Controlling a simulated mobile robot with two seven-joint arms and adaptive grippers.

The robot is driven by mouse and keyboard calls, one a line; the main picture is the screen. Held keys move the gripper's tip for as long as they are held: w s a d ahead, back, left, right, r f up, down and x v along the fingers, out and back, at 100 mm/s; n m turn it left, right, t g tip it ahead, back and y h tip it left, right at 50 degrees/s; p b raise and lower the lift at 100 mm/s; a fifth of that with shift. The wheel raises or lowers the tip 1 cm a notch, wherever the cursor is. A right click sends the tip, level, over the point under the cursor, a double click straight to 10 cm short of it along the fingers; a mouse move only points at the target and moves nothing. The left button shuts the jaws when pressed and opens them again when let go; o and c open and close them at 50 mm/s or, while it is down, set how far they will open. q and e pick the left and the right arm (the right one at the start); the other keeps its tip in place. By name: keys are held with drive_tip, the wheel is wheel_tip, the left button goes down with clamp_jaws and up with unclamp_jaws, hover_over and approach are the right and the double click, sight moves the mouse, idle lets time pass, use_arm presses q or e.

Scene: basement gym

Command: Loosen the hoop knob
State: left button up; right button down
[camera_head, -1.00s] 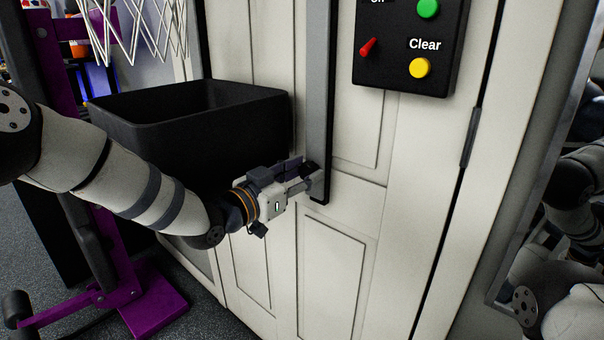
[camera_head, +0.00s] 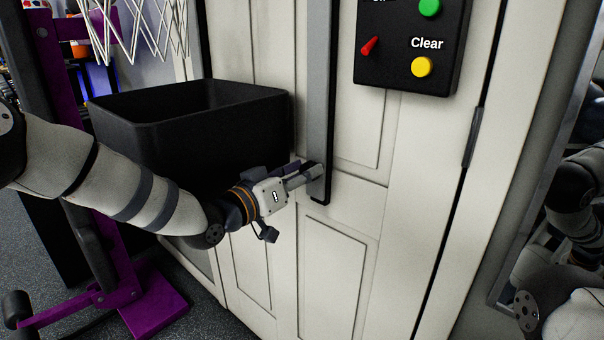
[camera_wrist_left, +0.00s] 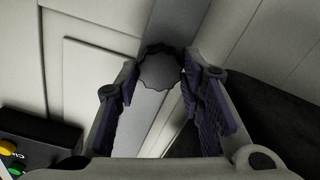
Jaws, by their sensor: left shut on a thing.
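The hoop knob (camera_wrist_left: 160,69) is dark and round with a scalloped rim. In the left wrist view it sits between the two fingertips of my left gripper (camera_wrist_left: 158,82), on a grey upright bar (camera_wrist_left: 152,108). In the head view my left gripper (camera_head: 308,174) is shut at the lower end of this bar (camera_head: 319,110), and its fingers mostly hide the knob. My right gripper is not in view.
A black open bin (camera_head: 200,128) stands just behind my left arm. A black panel (camera_head: 403,78) with green and yellow buttons and a red switch is on the white panelled wall (camera_head: 330,285). A purple stand (camera_head: 150,305) is at the lower left. A white net (camera_head: 150,25) hangs above.

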use_arm(q)
drive_tip(key=shift+f, duration=0.15)
drive_tip(key=o, duration=0.9)
drive_tip(key=v, duration=1.2)
